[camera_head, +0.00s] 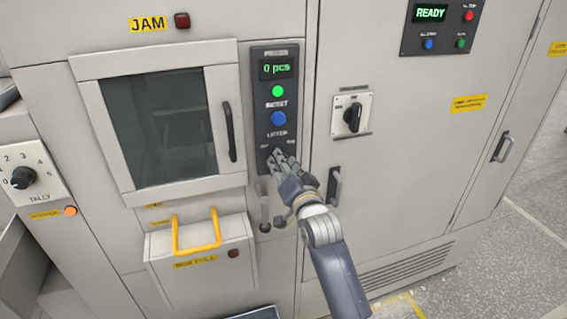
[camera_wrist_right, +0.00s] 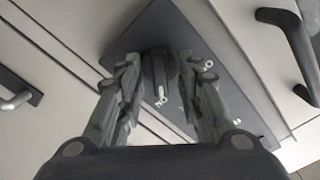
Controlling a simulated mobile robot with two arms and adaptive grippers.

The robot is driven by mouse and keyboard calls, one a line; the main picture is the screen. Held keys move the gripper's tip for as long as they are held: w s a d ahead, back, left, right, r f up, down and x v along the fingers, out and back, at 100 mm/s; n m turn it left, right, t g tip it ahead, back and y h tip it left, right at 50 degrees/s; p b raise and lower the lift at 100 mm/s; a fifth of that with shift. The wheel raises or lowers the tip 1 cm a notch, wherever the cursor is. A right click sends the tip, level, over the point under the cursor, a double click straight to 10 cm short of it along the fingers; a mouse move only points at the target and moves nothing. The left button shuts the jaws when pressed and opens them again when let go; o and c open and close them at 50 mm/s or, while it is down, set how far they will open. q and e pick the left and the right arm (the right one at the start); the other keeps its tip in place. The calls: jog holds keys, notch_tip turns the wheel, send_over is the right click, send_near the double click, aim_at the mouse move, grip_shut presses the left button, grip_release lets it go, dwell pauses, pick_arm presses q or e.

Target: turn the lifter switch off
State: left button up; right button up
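The lifter switch is a dark round knob on the narrow dark control panel (camera_head: 277,75), under the LIFTER label. In the head view my right gripper (camera_head: 277,157) covers it. In the right wrist view the switch knob (camera_wrist_right: 158,73) sits between the two fingertips of my right gripper (camera_wrist_right: 159,66), which appear closed against its sides. A white pointer line on the knob aims down at small white lettering on the panel, too small to read surely. My left gripper is not in view.
A rotary switch (camera_head: 352,115) and a door handle (camera_head: 334,186) are to the right. A windowed door (camera_head: 215,184) and yellow-handled bin (camera_head: 200,262) are left.

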jog(key=shift+c, duration=1.4)
grip_shut()
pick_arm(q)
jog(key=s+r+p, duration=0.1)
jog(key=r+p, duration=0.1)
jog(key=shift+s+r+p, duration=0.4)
pick_arm(e)
jog(key=n, duration=1.6)
jog(key=shift+a+r, duration=0.1)
jog(key=shift+a, duration=0.15)
jog(key=shift+o, duration=1.4)
grip_release()
